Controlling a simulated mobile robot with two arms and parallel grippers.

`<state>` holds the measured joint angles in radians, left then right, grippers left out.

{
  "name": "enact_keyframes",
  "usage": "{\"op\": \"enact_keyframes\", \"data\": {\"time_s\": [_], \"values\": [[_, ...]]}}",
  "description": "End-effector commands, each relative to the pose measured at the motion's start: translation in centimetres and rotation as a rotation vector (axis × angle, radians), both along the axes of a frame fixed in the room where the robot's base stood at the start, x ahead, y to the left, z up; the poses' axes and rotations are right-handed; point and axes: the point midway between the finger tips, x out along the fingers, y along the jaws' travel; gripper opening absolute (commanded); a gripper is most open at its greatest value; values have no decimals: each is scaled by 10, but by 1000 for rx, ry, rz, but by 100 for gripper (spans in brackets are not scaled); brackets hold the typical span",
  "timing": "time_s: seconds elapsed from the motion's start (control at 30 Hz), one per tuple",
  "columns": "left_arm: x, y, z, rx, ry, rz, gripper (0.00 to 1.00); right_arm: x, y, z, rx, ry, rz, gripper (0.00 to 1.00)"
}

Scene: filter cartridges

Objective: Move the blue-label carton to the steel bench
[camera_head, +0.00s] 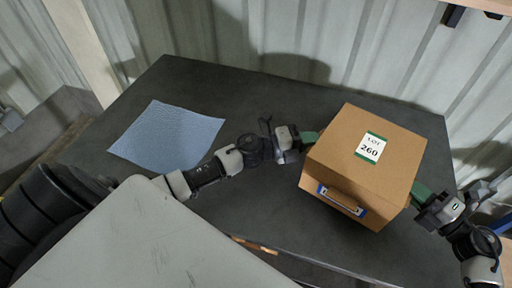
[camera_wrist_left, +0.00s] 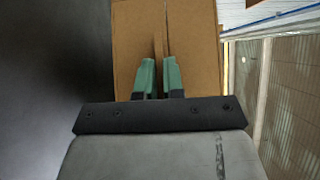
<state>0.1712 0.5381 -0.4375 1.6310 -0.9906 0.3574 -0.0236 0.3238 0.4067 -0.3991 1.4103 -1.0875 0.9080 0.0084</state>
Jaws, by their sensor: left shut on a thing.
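The brown carton (camera_head: 342,158) sits at the right part of a dark grey table top (camera_head: 235,95); I cannot tell if it touches it. A white label with green edges reading "LOT 260" is on its top, and a blue-edged label is on its near side. My left gripper (camera_head: 308,138) is at the carton's left side. In the left wrist view its green fingers (camera_wrist_left: 159,78) are shut on a thin upright cardboard part of the carton (camera_wrist_left: 195,45). My right gripper (camera_head: 420,194) is at the carton's right side, its fingertips partly hidden by it.
A light blue cloth (camera_head: 168,136) lies flat on the table's left part. A corrugated metal wall (camera_head: 300,35) stands behind the table. The table's middle back is clear. A wooden edge (camera_head: 490,5) shows at the top right.

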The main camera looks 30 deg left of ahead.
Motion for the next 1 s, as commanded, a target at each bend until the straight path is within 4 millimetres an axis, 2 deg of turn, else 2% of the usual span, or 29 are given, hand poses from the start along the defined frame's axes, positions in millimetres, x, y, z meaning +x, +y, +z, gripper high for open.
{"op": "enact_keyframes", "data": {"time_s": [0.37, 1.0], "values": [[1, 1, -4, 0, -1, 3, 0, 1, -1, -4, 0, -2, -3, 0], [1, 1, -42, 0, -1, 3, 0, 1, -1, -42, 0, -2, -3, 0]]}}
